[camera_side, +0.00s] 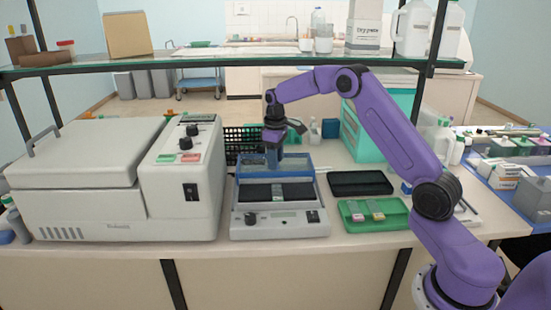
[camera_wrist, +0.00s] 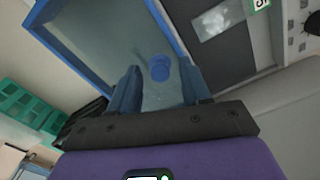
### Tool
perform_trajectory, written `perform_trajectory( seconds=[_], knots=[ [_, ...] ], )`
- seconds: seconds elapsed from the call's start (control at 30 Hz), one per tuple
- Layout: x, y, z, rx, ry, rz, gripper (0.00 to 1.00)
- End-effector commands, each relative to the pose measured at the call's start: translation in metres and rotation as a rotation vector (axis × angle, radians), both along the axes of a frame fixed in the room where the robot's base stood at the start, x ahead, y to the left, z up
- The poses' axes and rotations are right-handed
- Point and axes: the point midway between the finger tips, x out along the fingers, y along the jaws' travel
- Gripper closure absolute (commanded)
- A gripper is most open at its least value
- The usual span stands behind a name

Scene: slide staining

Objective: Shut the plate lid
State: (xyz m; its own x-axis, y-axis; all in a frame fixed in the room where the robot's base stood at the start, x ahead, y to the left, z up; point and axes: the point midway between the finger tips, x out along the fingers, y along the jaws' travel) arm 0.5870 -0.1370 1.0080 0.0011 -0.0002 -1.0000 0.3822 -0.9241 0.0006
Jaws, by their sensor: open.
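The plate device (camera_side: 280,224) is a grey unit with a dark plate (camera_side: 292,192) on top and a control panel at the front. Its lid (camera_side: 308,171) is a clear panel in a blue frame, standing raised at the back of the plate. The lid also fills the upper left of the wrist view (camera_wrist: 88,62), with a round blue knob (camera_wrist: 160,68) on it. My gripper (camera_side: 273,164) is at the lid. In the wrist view its open fingers (camera_wrist: 160,76) are on either side of the knob, with gaps showing; I cannot tell any contact.
A large grey machine (camera_side: 75,165) stands close on the left. A black tray (camera_side: 360,183) and a green tray (camera_side: 372,215) with slides lie to the right. A black basket (camera_side: 243,143) and a teal box (camera_side: 360,138) stand behind. A glass shelf (camera_side: 200,61) runs above.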

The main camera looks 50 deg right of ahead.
Motion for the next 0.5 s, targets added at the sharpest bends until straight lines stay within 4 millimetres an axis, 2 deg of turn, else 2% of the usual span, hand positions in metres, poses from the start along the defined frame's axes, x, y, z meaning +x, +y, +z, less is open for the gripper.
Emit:
perform_trajectory(
  seconds=[0.23,0.27,0.3,0.4,0.5],
  knots=[
    [-0.0001,0.0001,-0.0007,0.000,0.000,0.000,0.53],
    [-0.0001,0.0001,-0.0007,0.000,0.000,0.000,0.59],
    [-0.0001,0.0001,-0.0007,0.000,0.000,0.000,0.72],
    [-0.0001,0.0000,-0.0006,0.000,0.000,0.000,1.00],
    [-0.0001,0.0000,-0.0005,0.000,0.000,0.000,1.00]
  ],
)
